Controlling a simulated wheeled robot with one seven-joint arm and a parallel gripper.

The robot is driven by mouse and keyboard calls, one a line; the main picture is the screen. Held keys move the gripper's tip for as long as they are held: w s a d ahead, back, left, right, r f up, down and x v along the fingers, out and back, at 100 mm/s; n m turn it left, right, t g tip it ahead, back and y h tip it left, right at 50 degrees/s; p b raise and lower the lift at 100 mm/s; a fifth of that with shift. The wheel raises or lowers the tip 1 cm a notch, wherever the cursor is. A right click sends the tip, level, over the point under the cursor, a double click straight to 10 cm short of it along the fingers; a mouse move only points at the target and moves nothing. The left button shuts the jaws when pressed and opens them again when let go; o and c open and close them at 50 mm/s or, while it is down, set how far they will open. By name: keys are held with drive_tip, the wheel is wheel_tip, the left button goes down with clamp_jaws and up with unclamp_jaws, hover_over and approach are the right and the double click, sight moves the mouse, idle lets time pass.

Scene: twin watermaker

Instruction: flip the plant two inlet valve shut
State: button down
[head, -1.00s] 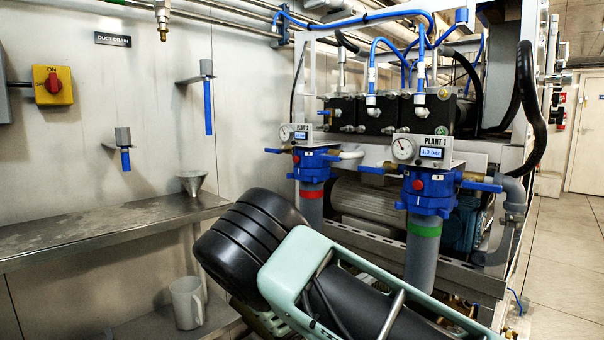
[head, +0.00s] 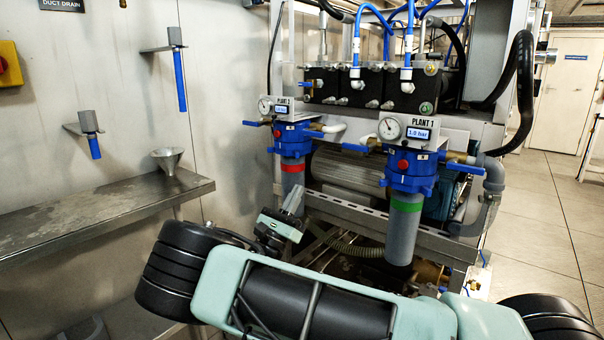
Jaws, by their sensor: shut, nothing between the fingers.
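The plant two unit (head: 294,138) is the farther blue filter housing at the middle, with a red band (head: 292,168), a small gauge and a display on top. A blue valve handle (head: 257,123) sticks out level from its left side. Another blue handle (head: 311,127) shows at its right, beside a white pipe elbow. I cannot read which is the inlet. My gripper (head: 293,200) is shut and empty, pointing up just below the plant two housing and apart from the handles. My own arm hides the floor below.
The plant one unit (head: 408,170), with a green band and blue handles, stands nearer on the right. A steel shelf (head: 105,218) with a funnel (head: 167,160) runs along the left wall. Blue hoses and black pump blocks sit above the units. Open floor (head: 550,215) lies at right.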

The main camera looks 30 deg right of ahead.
sight(314, 133)
drive_tip(key=a+r+x, duration=0.2)
drive_tip(key=x, duration=1)
drive_tip(key=shift+s, duration=0.4)
drive_tip(key=shift+r+p, duration=0.1)
drive_tip(key=shift+p, duration=0.2)
drive_tip(key=shift+s+d+r+n+t+y+p, duration=0.1)
drive_tip(key=shift+n+t+y+p, duration=0.2)
drive_tip(key=shift+n+t+p, duration=0.45)
